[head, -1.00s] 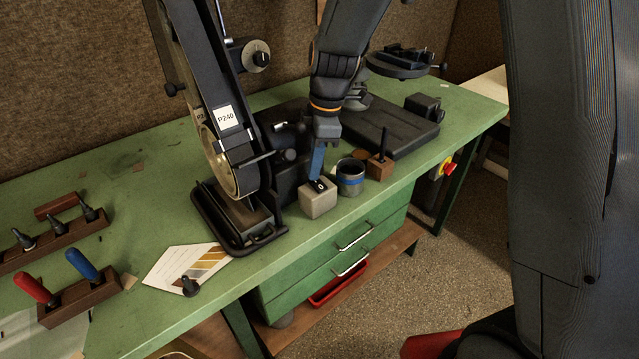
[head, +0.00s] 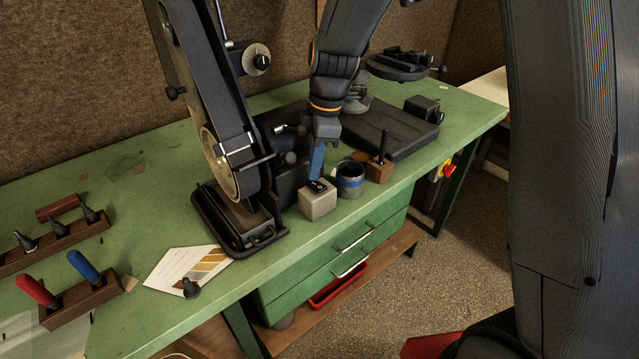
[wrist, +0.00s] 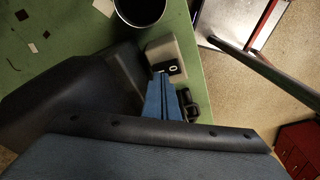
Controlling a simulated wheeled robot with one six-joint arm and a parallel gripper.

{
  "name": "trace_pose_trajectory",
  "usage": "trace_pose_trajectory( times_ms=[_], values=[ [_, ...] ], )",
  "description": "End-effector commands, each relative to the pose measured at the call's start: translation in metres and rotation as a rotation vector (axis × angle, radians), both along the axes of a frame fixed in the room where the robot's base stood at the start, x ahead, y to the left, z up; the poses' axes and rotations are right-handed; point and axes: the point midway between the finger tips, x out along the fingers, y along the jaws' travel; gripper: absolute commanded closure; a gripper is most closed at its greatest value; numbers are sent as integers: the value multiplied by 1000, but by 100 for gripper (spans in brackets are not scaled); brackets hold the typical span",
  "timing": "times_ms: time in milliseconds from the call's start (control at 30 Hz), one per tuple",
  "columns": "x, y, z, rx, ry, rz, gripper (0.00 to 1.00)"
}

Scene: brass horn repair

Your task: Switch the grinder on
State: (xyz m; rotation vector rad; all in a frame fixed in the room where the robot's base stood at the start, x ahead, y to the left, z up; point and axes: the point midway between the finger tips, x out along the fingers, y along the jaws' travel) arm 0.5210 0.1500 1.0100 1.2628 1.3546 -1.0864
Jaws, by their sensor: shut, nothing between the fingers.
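The belt grinder (head: 222,135) is black and stands tilted on the green bench. Its pale box-shaped switch box (head: 318,203) sits at its foot near the front edge, with a black rocker (head: 319,186) on top. In the wrist view the rocker (wrist: 173,68) shows a white ring mark. My gripper (head: 315,176) points down with its blue fingers shut and empty. The fingertips are at the back edge of the switch box, close to the rocker. They also show beside the rocker in the wrist view (wrist: 160,76). I cannot tell whether they touch it.
A card (head: 185,268) and wooden tool racks (head: 80,298) lie to the left. A red emergency button (head: 449,170) is on the bench's right side.

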Motion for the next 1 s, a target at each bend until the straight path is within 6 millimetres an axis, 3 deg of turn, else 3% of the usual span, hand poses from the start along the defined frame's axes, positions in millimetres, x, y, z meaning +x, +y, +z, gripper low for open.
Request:
trace_pose_trajectory(
  times_ms=[700, 1000],
  values=[
    [0, 0, 54, 0, 0, 1, 100],
    [0, 0, 55, 0, 0, 0, 100]
  ],
)
